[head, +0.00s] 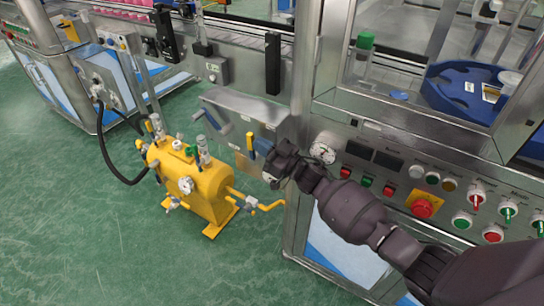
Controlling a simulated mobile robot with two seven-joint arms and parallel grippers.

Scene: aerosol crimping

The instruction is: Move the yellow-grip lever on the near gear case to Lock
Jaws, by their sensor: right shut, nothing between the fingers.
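A grey metal gear case (238,108) is fixed to the machine front, left of the control panel. A small yellow grip (250,141) shows low on its front, upright or nearly so, right beside my right gripper. A blue part touches or overlaps it on the right. My right gripper (270,172) is dark, shut and empty, just below and right of the yellow grip. I cannot tell whether it touches the grip. The lever's base and any Lock marking are hidden or too small to read. My left gripper is not in view.
A yellow pressure tank (201,184) with gauges, valves and a yellow pipe stands on the green floor left of my gripper. Green floor is clear at left.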

